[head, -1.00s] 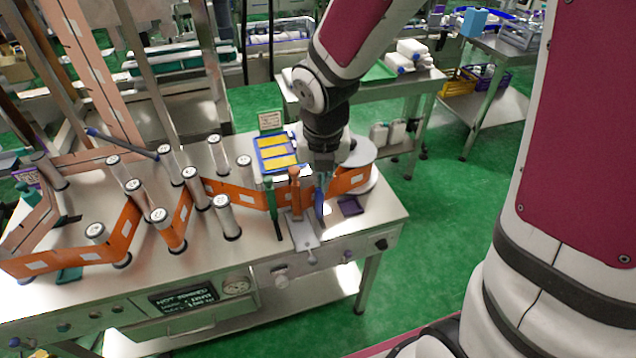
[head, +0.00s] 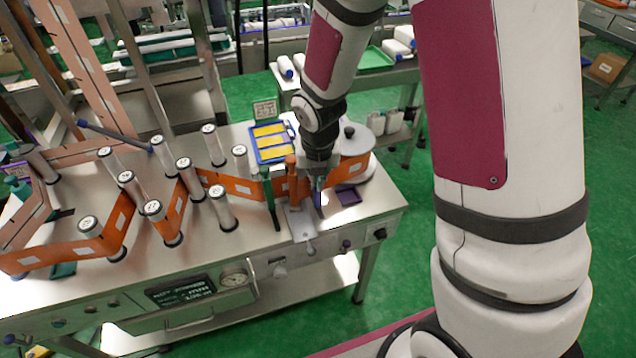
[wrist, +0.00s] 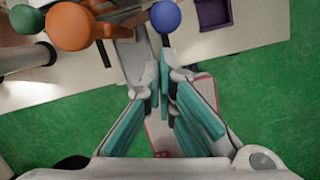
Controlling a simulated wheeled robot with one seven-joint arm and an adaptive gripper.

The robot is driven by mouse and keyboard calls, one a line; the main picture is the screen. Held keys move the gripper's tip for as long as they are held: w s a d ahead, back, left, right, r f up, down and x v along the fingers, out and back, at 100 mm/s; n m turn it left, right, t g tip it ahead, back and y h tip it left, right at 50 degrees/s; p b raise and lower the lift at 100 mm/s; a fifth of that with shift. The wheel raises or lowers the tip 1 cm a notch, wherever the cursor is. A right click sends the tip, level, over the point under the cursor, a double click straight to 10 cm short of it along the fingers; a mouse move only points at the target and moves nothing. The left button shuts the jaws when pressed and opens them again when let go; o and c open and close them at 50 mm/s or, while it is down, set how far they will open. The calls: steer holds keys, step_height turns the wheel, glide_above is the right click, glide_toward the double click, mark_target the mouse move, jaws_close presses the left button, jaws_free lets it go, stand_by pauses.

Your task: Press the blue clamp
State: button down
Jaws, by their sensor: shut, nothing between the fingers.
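The blue clamp's round blue top (wrist: 165,16) shows at the top middle of the wrist view, just ahead of my fingertips. In the head view the blue clamp (head: 318,199) is a small blue piece at the machine's right end, mostly hidden by my gripper. The orange clamp (head: 291,176) and the green clamp (head: 269,190) stand to its left; their tops also show in the wrist view, orange (wrist: 75,26) and green (wrist: 22,22). My gripper (wrist: 163,62) is shut and empty, its teal fingers together. I cannot tell whether it touches the blue clamp.
The steel machine table (head: 200,262) carries several numbered rollers with an orange web threaded between them. A reel (head: 357,142) stands right of my gripper, and a small dark purple tray (head: 348,196) lies near it. Green floor is open to the right.

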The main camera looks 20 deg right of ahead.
steer(key=shift+w+d, duration=0.1)
steer(key=shift+w, duration=0.2)
steer(key=w+b, duration=0.1)
steer(key=w, duration=0.3)
steer(key=shift+w, duration=0.15)
stand_by(0.3)
